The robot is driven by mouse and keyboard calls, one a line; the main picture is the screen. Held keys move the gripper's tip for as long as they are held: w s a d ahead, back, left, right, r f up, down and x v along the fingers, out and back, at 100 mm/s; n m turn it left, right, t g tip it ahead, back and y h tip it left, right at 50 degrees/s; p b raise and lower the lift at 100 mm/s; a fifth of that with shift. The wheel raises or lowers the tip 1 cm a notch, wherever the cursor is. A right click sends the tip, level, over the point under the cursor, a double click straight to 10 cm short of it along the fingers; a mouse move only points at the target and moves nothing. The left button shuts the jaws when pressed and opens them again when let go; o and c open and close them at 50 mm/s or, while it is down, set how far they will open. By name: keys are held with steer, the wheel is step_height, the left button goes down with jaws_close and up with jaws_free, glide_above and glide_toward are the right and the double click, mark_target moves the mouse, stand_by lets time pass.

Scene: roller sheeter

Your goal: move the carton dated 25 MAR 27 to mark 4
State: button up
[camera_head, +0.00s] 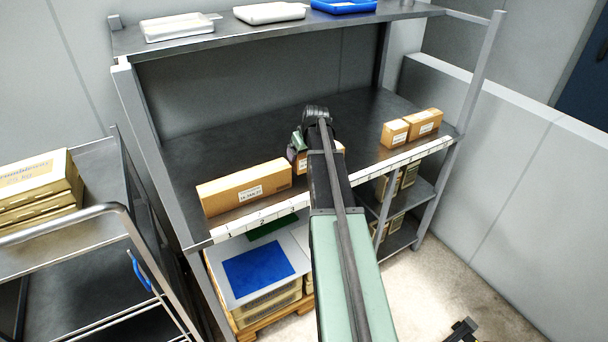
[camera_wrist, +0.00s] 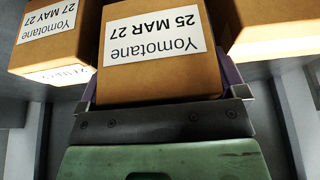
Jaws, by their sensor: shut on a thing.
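In the wrist view, the carton dated 25 MAR 27 (camera_wrist: 160,80) is brown with a white Yomotane label, upside down in the picture. It sits between the fingers of my gripper (camera_wrist: 163,88), which is shut on it. In the head view my gripper (camera_head: 300,146) is over the middle shelf near its front edge, just right of the long carton. A small part of a carton (camera_head: 304,166) shows there beside my arm, which hides much of it. I cannot tell whether the held carton touches the shelf. Marks 1, 2 and 3 are readable on the white front strip (camera_head: 262,221); mark 4 is not readable.
A carton dated 27 MAY 27 (camera_wrist: 50,58) stands close to the held one in the wrist view, with another carton (camera_wrist: 268,28) on the other side. In the head view, a long carton (camera_head: 226,193) stands left and two small cartons (camera_head: 394,134) (camera_head: 432,115) stand right.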

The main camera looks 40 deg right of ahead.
mark_target(304, 161)
step_height(304, 161, down, 4)
steer(key=b, duration=0.4)
steer(key=shift+f, duration=0.2)
steer(key=shift+r, duration=0.25)
steer(key=shift+f, duration=0.15)
steer(key=o, duration=0.7)
steer(key=d+p+v, duration=0.1)
steer(key=p+v, duration=1)
steer(key=v, duration=0.1)
steer(key=s+a+n+g+y, duration=0.1)
steer(key=s+a, duration=0.1)
steer(key=a, duration=1.1)
steer(key=s+a+g, duration=0.1)
steer(key=s+a, duration=0.1)
steer(key=a, duration=1)
steer(key=s+a+g, duration=0.1)
steer(key=s+a, duration=0.4)
steer(key=a, duration=0.2)
steer(key=s+a+f+g, duration=0.1)
steer(key=s+a, duration=0.4)
steer(key=a, duration=0.3)
steer(key=shift+s+n, duration=0.15)
steer(key=shift+n, duration=0.25)
